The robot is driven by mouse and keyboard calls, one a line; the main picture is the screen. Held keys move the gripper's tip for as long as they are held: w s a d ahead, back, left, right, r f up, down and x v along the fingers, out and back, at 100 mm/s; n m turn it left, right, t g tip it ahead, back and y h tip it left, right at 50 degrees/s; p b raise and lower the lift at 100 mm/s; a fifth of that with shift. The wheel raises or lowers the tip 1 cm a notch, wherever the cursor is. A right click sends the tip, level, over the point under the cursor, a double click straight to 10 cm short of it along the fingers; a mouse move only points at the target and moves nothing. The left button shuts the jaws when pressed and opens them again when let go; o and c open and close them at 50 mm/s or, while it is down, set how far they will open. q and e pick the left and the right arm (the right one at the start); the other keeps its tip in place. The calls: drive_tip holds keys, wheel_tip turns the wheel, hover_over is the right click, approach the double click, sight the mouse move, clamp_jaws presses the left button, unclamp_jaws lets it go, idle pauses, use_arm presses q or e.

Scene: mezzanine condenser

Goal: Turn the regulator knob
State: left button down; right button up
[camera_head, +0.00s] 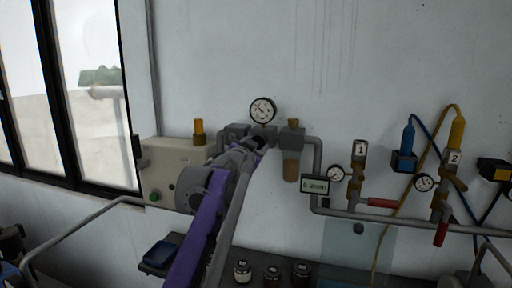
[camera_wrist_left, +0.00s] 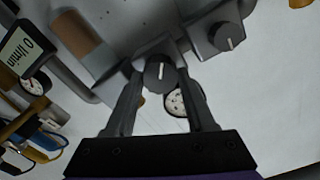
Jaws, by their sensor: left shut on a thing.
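The regulator knob (camera_wrist_left: 160,73) is dark and round with a light pointer line. In the left wrist view it sits between the two fingers of my left gripper (camera_wrist_left: 161,66), which is shut on it. The regulator body shows just behind the knob. In the head view my left gripper (camera_head: 262,141) reaches the regulator just below a round pressure gauge (camera_head: 262,110), and my arm hides most of the knob. The gauge also shows partly behind a finger in the left wrist view (camera_wrist_left: 178,103). My right gripper is not in view.
A second knob (camera_wrist_left: 228,37) sits beside the regulator knob. A flow display (camera_head: 314,186) reads 0 l/min, near a brown filter bowl (camera_head: 291,168). Valves, small gauges and hoses line the wall at right; a beige box (camera_head: 165,165) is left. Jars (camera_head: 272,273) stand below.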

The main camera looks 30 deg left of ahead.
use_arm(q)
drive_tip(key=n, duration=0.5)
drive_tip(key=shift+n, duration=0.3)
idle(0.4)
drive_tip(key=shift+c, duration=1.3)
unclamp_jaws()
drive_tip(key=b+v, duration=0.2)
drive_tip(key=v, duration=0.8)
drive_tip(key=shift+s, duration=0.4)
